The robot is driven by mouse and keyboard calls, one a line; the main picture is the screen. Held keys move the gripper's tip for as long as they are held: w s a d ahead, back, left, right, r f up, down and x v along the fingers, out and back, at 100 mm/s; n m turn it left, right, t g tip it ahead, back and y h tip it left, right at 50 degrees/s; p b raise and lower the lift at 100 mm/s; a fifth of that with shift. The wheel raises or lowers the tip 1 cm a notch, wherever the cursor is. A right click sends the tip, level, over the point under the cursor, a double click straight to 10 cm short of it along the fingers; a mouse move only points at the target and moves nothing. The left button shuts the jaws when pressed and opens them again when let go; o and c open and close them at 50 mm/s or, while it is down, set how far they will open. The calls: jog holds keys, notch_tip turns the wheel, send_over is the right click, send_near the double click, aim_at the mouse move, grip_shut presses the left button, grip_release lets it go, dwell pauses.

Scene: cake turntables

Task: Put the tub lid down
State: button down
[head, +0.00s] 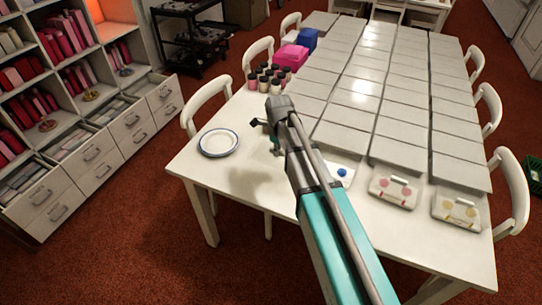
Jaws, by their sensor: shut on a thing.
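My gripper (270,141) is over the near left part of the white table (240,190), to the right of a white plate with a blue rim (218,142). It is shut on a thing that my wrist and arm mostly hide. I take this thing for the tub lid, but its shape and its gap to the table cannot be made out. A soft shadow lies on the table below and left of the gripper. No tub can be made out clearly.
Several small dark-topped jars (268,78) stand beyond my gripper, near a pink box (290,57) and a blue box (307,40). Rows of grey-white panels cover the table's middle and right. White cases with coloured dots (393,190) lie at the near edge. Chairs surround the table.

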jog(key=w+f, duration=0.1)
jog(key=w+a+b, duration=0.1)
jog(key=w, duration=0.1)
jog(key=w+f+b, duration=0.1)
jog(key=w, duration=0.1)
jog(key=shift+a+f, duration=0.25)
jog(key=shift+f, duration=0.05)
jog(key=w+f+b, duration=0.1)
jog(key=f+b, duration=0.1)
jog(key=w+f+b, duration=0.1)
jog(key=w+f, duration=0.1)
jog(key=shift+a+b, duration=0.4)
jog(key=shift+w+a+f+b, duration=0.15)
jog(key=shift+w+f+b, duration=0.25)
jog(key=shift+w+b, duration=0.1)
jog(key=shift+w+a+f+b, duration=0.1)
jog(key=shift+w+f+b, duration=0.2)
jog(key=shift+f+b, duration=1.65)
jog(key=shift+f, duration=0.05)
jog(key=shift+f, duration=0.15)
jog(key=c, duration=0.7)
grip_release()
